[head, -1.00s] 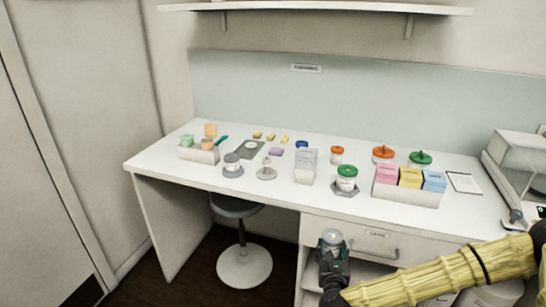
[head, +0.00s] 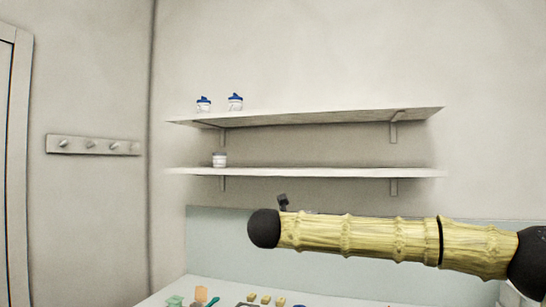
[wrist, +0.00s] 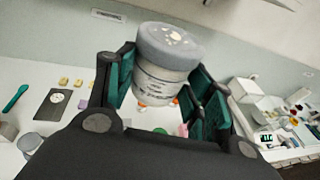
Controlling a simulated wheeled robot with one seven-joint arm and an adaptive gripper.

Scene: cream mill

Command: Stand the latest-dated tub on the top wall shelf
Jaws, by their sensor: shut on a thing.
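In the wrist view a tub (wrist: 166,68) with a grey lid and a printed white label is between the green-padded fingers of my gripper (wrist: 163,90), which is shut on it. The label's date is too small to read. The tub is held above the bench. In the head view the top wall shelf (head: 300,117) carries two blue-lidded tubs, one on the left (head: 204,104) and one beside it (head: 235,101), both near its left end. My arm hides the gripper and the held tub in the head view.
The lower wall shelf (head: 320,173) holds one small whitish tub (head: 219,160) near its left end. The middle and right of the top shelf are bare. Brackets support both shelves. A peg rail (head: 93,146) is on the left wall. The bench (head: 178,290) below holds several small items.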

